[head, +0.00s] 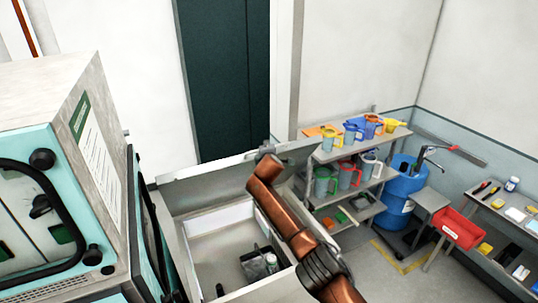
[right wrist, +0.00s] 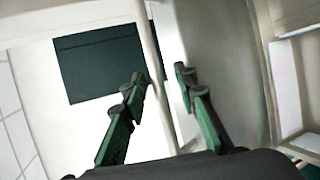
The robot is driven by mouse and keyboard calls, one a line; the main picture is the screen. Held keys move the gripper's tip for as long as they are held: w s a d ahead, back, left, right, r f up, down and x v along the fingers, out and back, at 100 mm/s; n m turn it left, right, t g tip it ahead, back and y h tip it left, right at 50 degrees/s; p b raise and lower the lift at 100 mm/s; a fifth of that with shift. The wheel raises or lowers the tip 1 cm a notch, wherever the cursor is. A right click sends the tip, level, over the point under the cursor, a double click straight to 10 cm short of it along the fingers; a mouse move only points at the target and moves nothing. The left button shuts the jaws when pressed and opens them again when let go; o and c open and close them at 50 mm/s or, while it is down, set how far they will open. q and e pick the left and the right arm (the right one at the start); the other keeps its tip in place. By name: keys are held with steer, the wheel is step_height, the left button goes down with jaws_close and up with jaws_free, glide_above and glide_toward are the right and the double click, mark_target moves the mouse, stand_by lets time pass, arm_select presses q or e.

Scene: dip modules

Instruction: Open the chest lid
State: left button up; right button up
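The grey-white chest (head: 242,298) stands open at the lower middle of the head view, its inside showing. Its lid (head: 200,186) is raised and stands up along the far side of the opening. My copper-coloured right arm reaches over the chest to the lid's top edge, and hides part of the lid and chest. In the right wrist view, my right gripper (right wrist: 161,78) has its green fingers apart, with a pale, thin edge between them, likely the lid's. I cannot tell whether the fingers touch it. My left gripper is not in view.
Dark items (head: 255,264) lie inside the chest. A teal-fronted machine (head: 90,160) stands close on the left. A shelf rack (head: 385,140) with coloured jugs, a blue barrel (head: 396,190) and a red bin (head: 460,228) are on the right. A dark door (head: 228,75) is behind.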

steer(key=v, duration=1.1)
steer(key=shift+s+r, duration=0.15)
steer(key=shift+d, duration=0.1)
